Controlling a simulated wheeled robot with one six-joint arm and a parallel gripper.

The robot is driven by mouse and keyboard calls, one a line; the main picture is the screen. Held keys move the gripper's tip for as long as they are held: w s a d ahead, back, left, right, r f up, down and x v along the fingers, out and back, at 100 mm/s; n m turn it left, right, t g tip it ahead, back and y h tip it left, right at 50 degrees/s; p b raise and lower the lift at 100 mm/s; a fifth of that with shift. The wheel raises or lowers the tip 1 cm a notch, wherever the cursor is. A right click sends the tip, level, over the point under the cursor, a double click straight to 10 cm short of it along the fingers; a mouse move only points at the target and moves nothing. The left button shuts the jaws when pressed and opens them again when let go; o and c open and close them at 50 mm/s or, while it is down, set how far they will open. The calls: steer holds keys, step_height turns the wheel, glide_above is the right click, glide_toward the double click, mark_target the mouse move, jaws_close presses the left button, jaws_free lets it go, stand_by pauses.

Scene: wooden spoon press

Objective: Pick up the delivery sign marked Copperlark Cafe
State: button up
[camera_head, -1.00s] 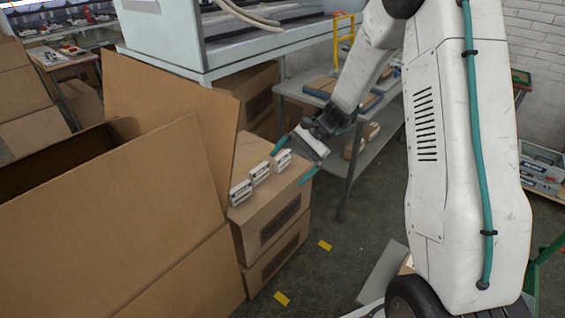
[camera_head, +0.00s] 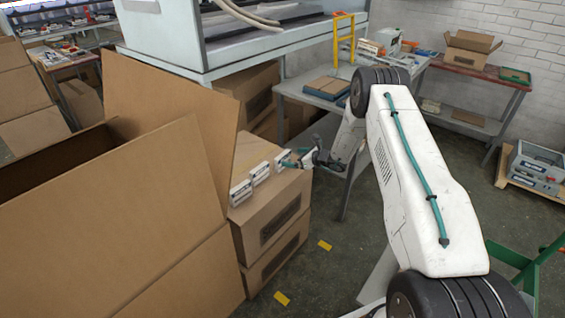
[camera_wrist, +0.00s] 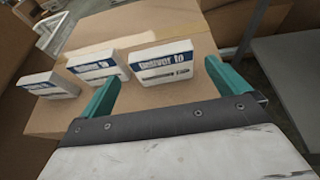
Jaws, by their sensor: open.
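Three small white signs with blue "Deliver to" bands stand in a row on a cardboard carton (camera_head: 262,222). In the wrist view they are the left sign (camera_wrist: 48,86), the middle sign (camera_wrist: 97,67) and the right sign (camera_wrist: 160,62). The names below the bands are too blurred to read, so I cannot tell which is marked Copperlark Cafe. My gripper (camera_wrist: 162,76) is open, with its teal fingers apart toward the right sign, one finger near each end of it. Nothing is held. In the head view my gripper (camera_head: 296,160) is at the right end of the row.
A large open cardboard box (camera_head: 120,220) with raised flaps stands close left of the carton. A grey shelf table (camera_head: 330,103) stands behind and right. A pale blue machine bench (camera_head: 240,62) is at the back.

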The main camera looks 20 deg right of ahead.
mark_target(285, 155)
steer(key=x, duration=0.7)
steer(key=shift+w+r, duration=0.2)
steer(key=shift+w, duration=0.05)
steer(key=c, duration=0.7)
